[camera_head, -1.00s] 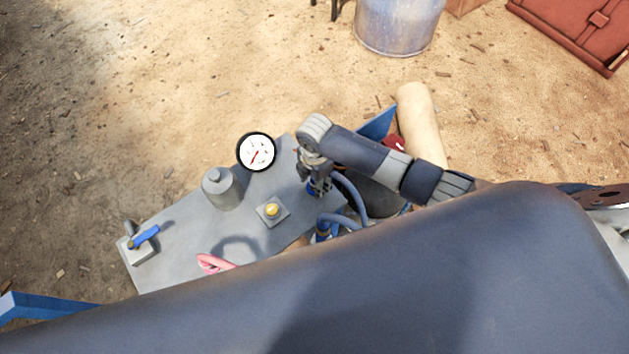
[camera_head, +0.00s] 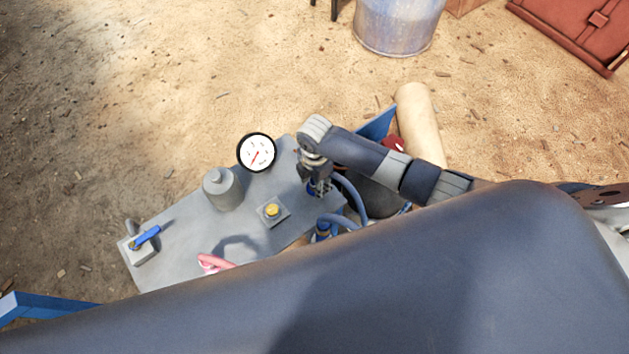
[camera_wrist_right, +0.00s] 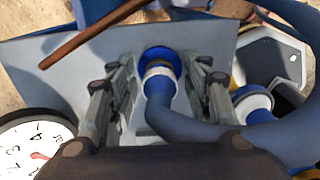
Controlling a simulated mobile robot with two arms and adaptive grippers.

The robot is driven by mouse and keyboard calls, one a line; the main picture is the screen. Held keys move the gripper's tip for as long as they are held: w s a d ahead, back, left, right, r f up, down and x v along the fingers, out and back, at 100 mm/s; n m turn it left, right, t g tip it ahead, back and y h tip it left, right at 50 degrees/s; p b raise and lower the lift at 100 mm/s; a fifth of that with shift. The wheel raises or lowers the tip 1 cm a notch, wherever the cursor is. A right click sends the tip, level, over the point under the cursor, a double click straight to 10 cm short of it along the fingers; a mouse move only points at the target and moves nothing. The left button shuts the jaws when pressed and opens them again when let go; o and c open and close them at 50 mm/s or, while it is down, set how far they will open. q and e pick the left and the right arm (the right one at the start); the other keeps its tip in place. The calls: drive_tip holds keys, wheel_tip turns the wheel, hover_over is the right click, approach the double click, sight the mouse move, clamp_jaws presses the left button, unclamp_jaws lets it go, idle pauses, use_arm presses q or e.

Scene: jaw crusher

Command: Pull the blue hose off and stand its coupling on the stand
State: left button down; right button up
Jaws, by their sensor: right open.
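My right gripper (camera_head: 317,188) points down over the right end of the grey plate. In the right wrist view its fingers (camera_wrist_right: 160,95) are open, one on each side of a blue coupling (camera_wrist_right: 160,60) with a pale ring. The blue hose (camera_wrist_right: 190,122) bends from this coupling to the right; in the head view the hose (camera_head: 352,192) arcs beside the gripper. I cannot tell whether the fingers touch the coupling. A second blue coupling (camera_head: 322,229) stands nearby and also shows in the right wrist view (camera_wrist_right: 252,102). I cannot identify the stand for certain. My left gripper is out of view.
The grey plate (camera_head: 180,240) carries a gauge (camera_head: 257,152), a grey cylinder (camera_head: 221,188), a yellow-topped square block (camera_head: 273,212) and a blue-levered valve (camera_head: 146,236). A pink object (camera_head: 213,263) is partly hidden. In the right wrist view a brown rod (camera_wrist_right: 95,35) crosses the upper left.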

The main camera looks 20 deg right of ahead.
idle(0.3)
clamp_jaws()
drive_tip(key=shift+r, duration=0.1)
drive_tip(key=shift+r+p, duration=3)
drive_tip(key=shift+p, duration=0.35)
drive_tip(key=shift+w+a+f, duration=0.1)
